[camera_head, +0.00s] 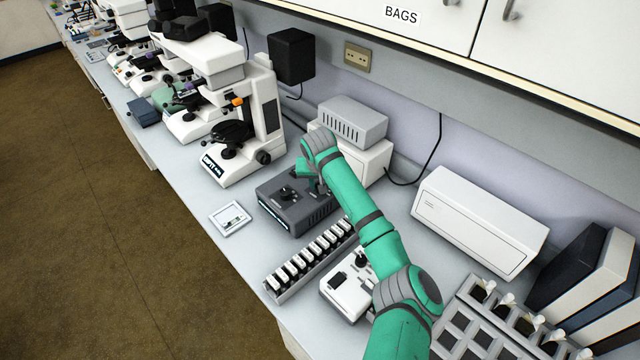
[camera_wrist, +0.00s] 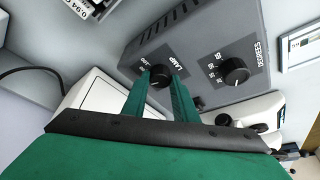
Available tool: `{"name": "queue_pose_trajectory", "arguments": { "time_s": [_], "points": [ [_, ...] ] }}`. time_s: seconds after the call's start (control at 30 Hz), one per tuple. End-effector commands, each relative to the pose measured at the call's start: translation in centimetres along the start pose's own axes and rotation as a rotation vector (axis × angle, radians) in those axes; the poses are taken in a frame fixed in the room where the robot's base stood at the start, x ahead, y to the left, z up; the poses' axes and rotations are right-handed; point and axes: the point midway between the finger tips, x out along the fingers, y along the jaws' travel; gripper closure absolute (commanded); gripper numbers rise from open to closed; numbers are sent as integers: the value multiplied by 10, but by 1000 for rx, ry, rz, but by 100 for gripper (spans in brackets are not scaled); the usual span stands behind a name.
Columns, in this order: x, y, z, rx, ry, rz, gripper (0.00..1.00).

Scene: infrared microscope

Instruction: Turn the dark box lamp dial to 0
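The dark box (camera_head: 268,203) sits on the bench beside a white microscope, and its grey top panel fills the upper middle of the wrist view (camera_wrist: 200,50). The black lamp dial (camera_wrist: 160,77) is marked LAMP, and its pointer setting is too small to read. A second black dial (camera_wrist: 234,72), marked DEGREES, sits to its right. My gripper (camera_wrist: 159,86) is over the box with its two green fingers apart, one on each side of the lamp dial. I cannot tell whether they touch it. In the head view my gripper (camera_head: 311,174) hides the lamp dial.
The white microscope (camera_head: 268,105) stands left of the box. A white box (camera_head: 373,160) with a grey vented unit (camera_head: 352,120) on it stands behind. A slide rack (camera_head: 310,260) and a small white tile (camera_head: 231,217) lie in front. A white unit (camera_head: 480,220) stands right.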

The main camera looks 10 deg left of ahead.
Motion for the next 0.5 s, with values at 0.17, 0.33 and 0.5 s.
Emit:
{"name": "queue_pose_trajectory", "arguments": {
  "time_s": [0.17, 0.33, 0.5],
  "points": [
    [0, 1, 0, 0, 0, 2, 96],
    [0, 1, 0, -13, 0, -4, 96],
    [0, 2, 0, -64, -1, -27, 96]
  ]
}}
